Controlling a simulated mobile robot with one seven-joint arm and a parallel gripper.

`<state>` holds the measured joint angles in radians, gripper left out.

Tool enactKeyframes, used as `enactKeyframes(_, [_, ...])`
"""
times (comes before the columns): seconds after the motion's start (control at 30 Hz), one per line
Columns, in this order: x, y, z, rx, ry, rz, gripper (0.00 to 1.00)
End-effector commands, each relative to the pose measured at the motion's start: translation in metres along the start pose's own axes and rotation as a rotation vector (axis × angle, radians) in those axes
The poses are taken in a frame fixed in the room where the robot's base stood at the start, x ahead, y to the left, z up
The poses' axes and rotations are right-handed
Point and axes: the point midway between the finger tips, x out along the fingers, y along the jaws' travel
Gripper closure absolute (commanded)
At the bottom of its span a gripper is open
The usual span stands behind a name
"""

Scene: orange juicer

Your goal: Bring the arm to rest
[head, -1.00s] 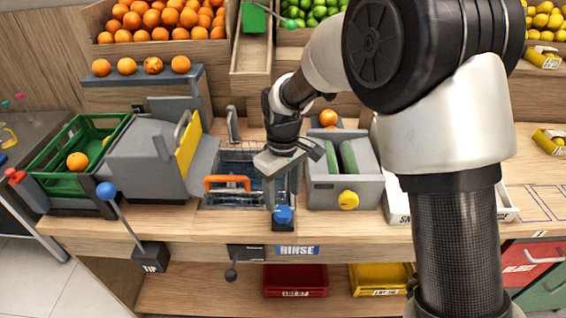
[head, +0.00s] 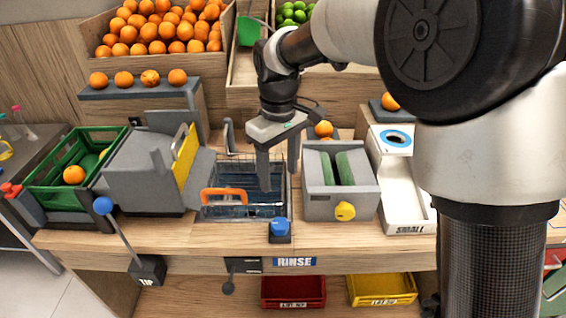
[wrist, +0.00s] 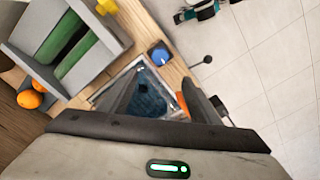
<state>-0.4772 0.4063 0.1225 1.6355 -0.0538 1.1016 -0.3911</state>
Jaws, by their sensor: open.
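My gripper (head: 278,172) hangs over the right part of the blue rinse basin (head: 244,212) in the head view, fingers pointing down and apart. It is open, with nothing between the fingers. In the wrist view the two fingers (wrist: 160,95) stand apart, with the blue basin water (wrist: 151,97) showing between them. My arm reaches in from the right and hides part of the shelf behind it.
An orange-handled basket (head: 224,194) sits in the basin. A grey roller unit (head: 341,190) stands right of it, a grey tipper (head: 146,170) and green crate (head: 73,172) left. A blue knob (head: 280,228) is in front. A white tray (head: 403,206) lies further right.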

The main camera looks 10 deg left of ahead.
Motion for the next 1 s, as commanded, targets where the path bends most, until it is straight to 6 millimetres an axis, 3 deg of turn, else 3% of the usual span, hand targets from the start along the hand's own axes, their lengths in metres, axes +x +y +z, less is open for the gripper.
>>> enactKeyframes(0.17, [-0.004,0.002,0.003,0.009,0.005,0.004,0.43])
enactKeyframes(0.27, [-0.026,0.011,0.020,0.060,0.027,0.021,0.43])
enactKeyframes(0.37, [-0.063,0.025,0.056,0.164,0.070,0.054,0.43])
enactKeyframes(0.5, [-0.116,0.038,0.129,0.364,0.153,0.111,0.43])
enactKeyframes(0.6, [-0.142,0.038,0.181,0.512,0.216,0.148,0.43])
enactKeyframes(0.8, [-0.169,0.021,0.270,0.787,0.344,0.209,0.43])
enactKeyframes(1.0, [-0.168,0.004,0.314,0.949,0.429,0.242,0.43])
